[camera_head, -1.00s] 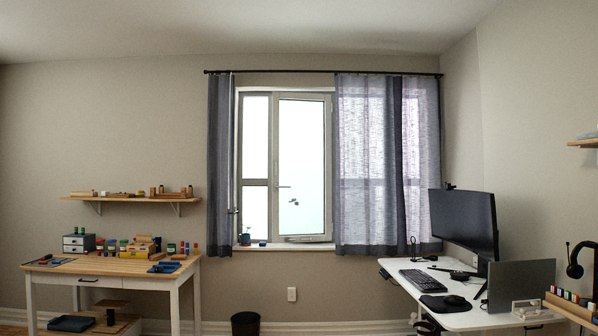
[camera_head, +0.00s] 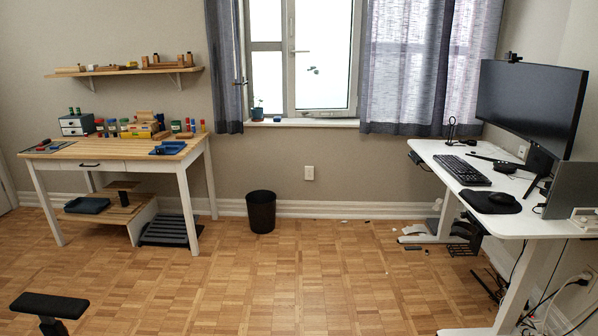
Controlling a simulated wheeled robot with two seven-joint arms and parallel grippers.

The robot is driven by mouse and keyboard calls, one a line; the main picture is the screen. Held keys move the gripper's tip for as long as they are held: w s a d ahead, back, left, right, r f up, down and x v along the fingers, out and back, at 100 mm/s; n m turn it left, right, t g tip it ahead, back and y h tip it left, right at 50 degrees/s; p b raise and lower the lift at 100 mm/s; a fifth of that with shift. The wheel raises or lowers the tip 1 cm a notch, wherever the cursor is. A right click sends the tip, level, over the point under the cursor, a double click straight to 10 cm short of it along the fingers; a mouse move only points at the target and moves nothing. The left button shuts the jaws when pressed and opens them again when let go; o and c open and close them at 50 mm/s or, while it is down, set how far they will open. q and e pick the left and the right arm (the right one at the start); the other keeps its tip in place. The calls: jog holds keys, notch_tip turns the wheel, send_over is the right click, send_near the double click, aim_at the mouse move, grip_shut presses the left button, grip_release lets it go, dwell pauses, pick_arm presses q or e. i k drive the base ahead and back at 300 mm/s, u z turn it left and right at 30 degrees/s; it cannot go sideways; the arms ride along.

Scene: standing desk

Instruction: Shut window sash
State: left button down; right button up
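The window sash (camera_head: 322,75) is a white-framed glass panel in the far wall, with a handle (camera_head: 297,50) on its left side. Its top is cut off by the picture's upper edge. The sash looks slightly out of line with the frame, but I cannot tell how far it stands open. A narrower fixed pane (camera_head: 267,72) is to its left. The white sill (camera_head: 303,123) runs below.
A wooden workbench (camera_head: 120,152) stands at left and a white standing desk (camera_head: 460,165) at right. A black bin (camera_head: 261,211) stands below the window. Curtains (camera_head: 410,70) hang beside the sash. Small scraps lie near the desk. The middle floor is clear.

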aim_at(350, 111)
jog(key=u, duration=0.05)
jog(key=i, duration=2.35)
jog(key=z, duration=0.25)
jog(key=i, duration=2.35)
jog(key=z, duration=0.2)
